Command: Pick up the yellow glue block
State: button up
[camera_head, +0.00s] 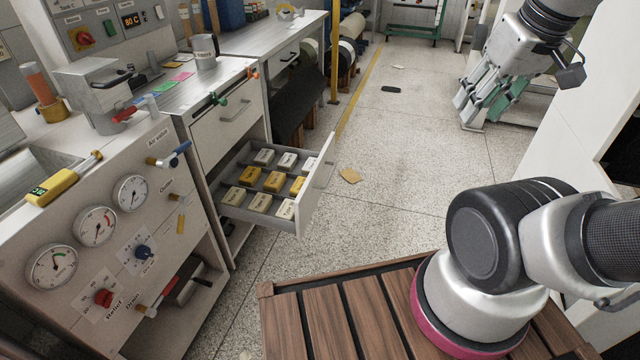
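Several yellow blocks lie in an open grey drawer (308,215) left of centre. One yellow block (250,175) is in the middle row at left, another yellow block (274,181) is beside it, and a third (297,185) is at the right, near the drawer front. My gripper (466,115) is at the upper right, far from the drawer. Its silver fingers look apart, with nothing seen between them.
White blocks (264,157) share the drawer. A panel with gauges (95,226) and valve handles stands at the near left. A metal jug (204,50) stands on the counter above the drawer. The speckled floor (400,150) right of the drawer is mostly clear.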

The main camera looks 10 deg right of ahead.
aim_at(295, 189)
jog(key=i+j, duration=0.25)
jog(key=i, duration=0.15)
jog(key=i+j+u, duration=0.1)
jog(key=i+j, duration=0.15)
jog(key=i, duration=0.15)
jog(key=i+j, duration=0.25)
jog(key=i, duration=0.15)
